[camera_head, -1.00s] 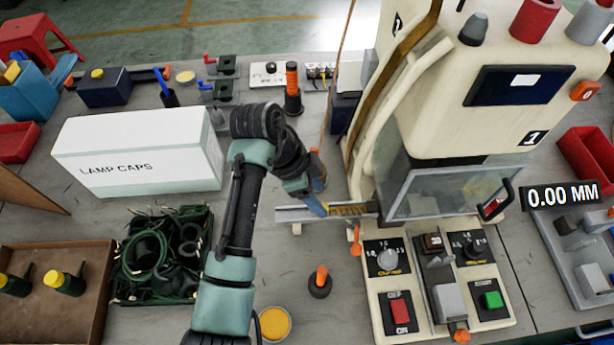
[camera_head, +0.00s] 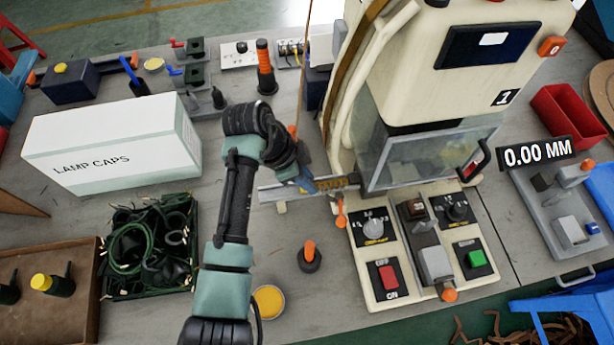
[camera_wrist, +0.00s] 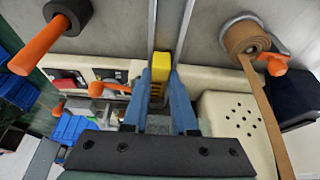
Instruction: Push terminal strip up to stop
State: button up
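The terminal strip (camera_head: 332,184) is a yellow piece with brown marks. It lies on a grey rail (camera_head: 275,194) that runs into the left side of the cream moulding machine (camera_head: 440,85). My gripper (camera_head: 307,184) is at the strip's left end, just above the rail. In the wrist view, the blue fingers of my gripper (camera_wrist: 160,76) lie on both sides of the strip's yellow end block (camera_wrist: 161,66) and appear shut on it. More of the strip shows between the fingers. The stop and the strip's far end cannot be made out.
An orange lever (camera_head: 340,212) stands by the rail near the control panel (camera_head: 375,228). An orange-handled knob (camera_head: 310,255) and a yellow tin (camera_head: 268,301) are in front. A lamp caps box (camera_head: 110,150) and a green cable tray (camera_head: 150,245) stand left. A gauge display reads 0.00 MM (camera_head: 538,152).

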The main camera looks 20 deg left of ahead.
grip_shut()
jog(key=o, duration=0.8)
grip_release()
jog(key=shift+o, duration=0.2)
jog(key=v, duration=1.3)
